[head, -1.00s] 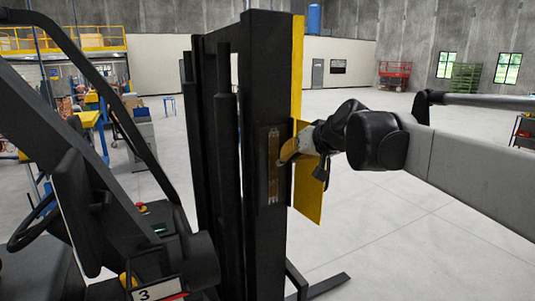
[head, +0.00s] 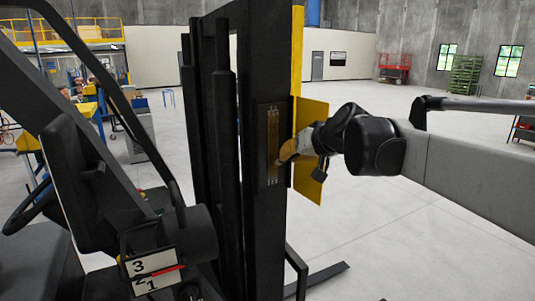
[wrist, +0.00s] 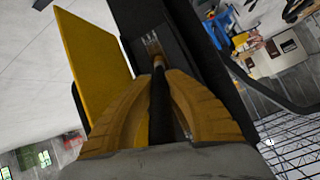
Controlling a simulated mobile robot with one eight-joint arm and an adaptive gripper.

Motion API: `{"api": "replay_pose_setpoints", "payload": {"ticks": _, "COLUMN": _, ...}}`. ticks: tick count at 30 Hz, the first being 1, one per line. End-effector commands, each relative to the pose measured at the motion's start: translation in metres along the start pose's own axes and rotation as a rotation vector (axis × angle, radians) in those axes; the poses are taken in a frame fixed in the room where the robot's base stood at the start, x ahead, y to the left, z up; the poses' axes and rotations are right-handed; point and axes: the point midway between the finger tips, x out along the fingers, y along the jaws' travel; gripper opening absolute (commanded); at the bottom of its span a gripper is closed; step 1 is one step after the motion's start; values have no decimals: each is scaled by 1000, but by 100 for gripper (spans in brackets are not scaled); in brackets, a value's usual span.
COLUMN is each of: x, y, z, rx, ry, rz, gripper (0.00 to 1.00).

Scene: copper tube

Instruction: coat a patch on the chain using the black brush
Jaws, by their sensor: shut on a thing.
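The chain (head: 272,145) is a brownish vertical strip set in the dark forklift mast (head: 247,215). In the wrist view, pale links of the chain (wrist: 151,42) show in the dark recess ahead. My gripper (head: 286,153) has yellow-brown fingers and is beside the lower half of the strip, on its right. In the wrist view, my gripper (wrist: 160,80) is shut on the black brush (wrist: 160,105), whose dark handle runs between the fingers. The brush's brownish front end points at the chain. I cannot tell whether the bristles touch it.
A yellow plate (head: 310,185) stands right beside my gripper and also fills the left of the wrist view (wrist: 92,62). The forklift's seat and wheel (head: 22,210) are at left. A fork (head: 318,280) lies low. The floor at right is open.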

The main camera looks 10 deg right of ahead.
Motion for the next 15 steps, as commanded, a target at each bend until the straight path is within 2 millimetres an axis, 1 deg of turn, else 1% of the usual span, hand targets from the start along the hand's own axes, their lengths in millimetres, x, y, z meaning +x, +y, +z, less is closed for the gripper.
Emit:
{"api": "replay_pose_setpoints", "payload": {"ticks": 1, "x": 5, "y": 2, "z": 7, "rx": 0, "ry": 0, "rz": 0, "gripper": 0}}
{"api": "replay_pose_setpoints", "payload": {"ticks": 3, "x": 7, "y": 3, "z": 10, "rx": 0, "ry": 0, "rz": 0, "gripper": 0}}
{"api": "replay_pose_setpoints", "payload": {"ticks": 12, "x": 7, "y": 3, "z": 10, "rx": 0, "ry": 0, "rz": 0, "gripper": 0}}
{"api": "replay_pose_setpoints", "payload": {"ticks": 15, "x": 4, "y": 4, "z": 12, "rx": 0, "ry": 0, "rz": 1, "gripper": 0}}
